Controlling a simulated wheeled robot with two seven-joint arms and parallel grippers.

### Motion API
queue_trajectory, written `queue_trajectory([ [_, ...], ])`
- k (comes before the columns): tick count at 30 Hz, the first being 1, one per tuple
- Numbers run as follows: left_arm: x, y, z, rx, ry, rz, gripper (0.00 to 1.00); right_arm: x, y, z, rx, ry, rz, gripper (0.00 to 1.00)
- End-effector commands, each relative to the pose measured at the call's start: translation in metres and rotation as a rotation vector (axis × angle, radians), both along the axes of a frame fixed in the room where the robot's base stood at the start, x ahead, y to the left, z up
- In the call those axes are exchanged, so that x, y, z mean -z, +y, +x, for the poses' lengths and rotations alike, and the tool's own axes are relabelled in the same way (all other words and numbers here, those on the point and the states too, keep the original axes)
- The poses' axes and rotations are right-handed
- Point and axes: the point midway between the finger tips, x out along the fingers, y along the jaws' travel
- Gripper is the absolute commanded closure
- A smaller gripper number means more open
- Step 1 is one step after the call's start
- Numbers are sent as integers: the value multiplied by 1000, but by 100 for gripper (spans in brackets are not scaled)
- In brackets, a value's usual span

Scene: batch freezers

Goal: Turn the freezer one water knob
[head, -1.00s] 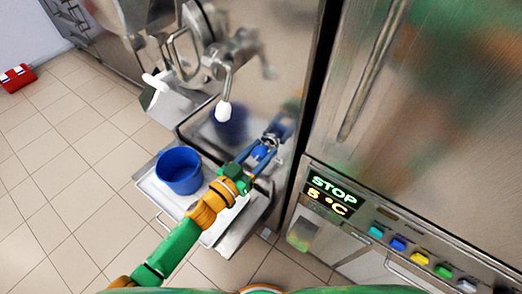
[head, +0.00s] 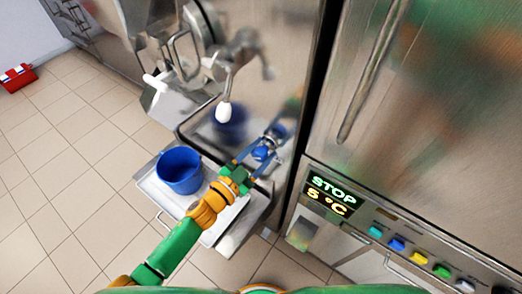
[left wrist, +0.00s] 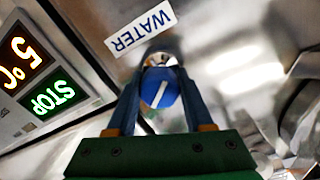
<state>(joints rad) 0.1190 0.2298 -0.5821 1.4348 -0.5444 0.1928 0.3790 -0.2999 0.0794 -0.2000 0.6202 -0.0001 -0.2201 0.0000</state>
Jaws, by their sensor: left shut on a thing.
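The water knob is a round blue knob (left wrist: 159,88) with a white line on its face, on a steel panel just below a white WATER label (left wrist: 138,33) in the left wrist view. The white line stands a little tilted from upright in that view. My left gripper (head: 262,152) is shut on the knob, one blue finger on each side of it. In the head view the knob (head: 261,153) is small and partly hidden between the fingers. My right gripper is not in view.
A blue bucket (head: 180,171) stands on a steel tray (head: 158,194) left of my left arm. A dispensing handle with a white tip (head: 223,112) hangs above. A display (head: 331,194) reads STOP and 5 °C, with coloured buttons beside it. A red box (head: 17,77) lies far left.

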Motion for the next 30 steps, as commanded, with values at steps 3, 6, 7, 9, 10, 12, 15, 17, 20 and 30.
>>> queue_trajectory([
  [3, 1, 0, 0, -1, -61, 88, 100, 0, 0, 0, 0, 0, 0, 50],
  [6, 1, 0, 0, 0, -116, 163, 100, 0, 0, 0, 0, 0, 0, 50],
  [7, 1, 0, 0, 0, -133, 186, 100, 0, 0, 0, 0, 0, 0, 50],
  [9, 1, 0, 0, 0, -170, 238, 100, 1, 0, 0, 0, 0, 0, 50],
  [10, 1, 0, 0, 0, -186, 259, 100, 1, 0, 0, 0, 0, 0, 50],
  [12, 2, 0, 0, -1, -219, 306, 100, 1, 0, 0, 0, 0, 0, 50],
  [15, 2, 0, 0, 0, -265, 369, 100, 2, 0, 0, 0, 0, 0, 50],
  [17, 1, 0, 0, -1, -290, 402, 100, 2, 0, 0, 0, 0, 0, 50],
  [20, 2, 0, 0, 0, -327, 453, 100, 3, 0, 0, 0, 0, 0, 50],
  [30, 2, 0, 0, -1, -398, 552, 100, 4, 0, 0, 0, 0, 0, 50],
])
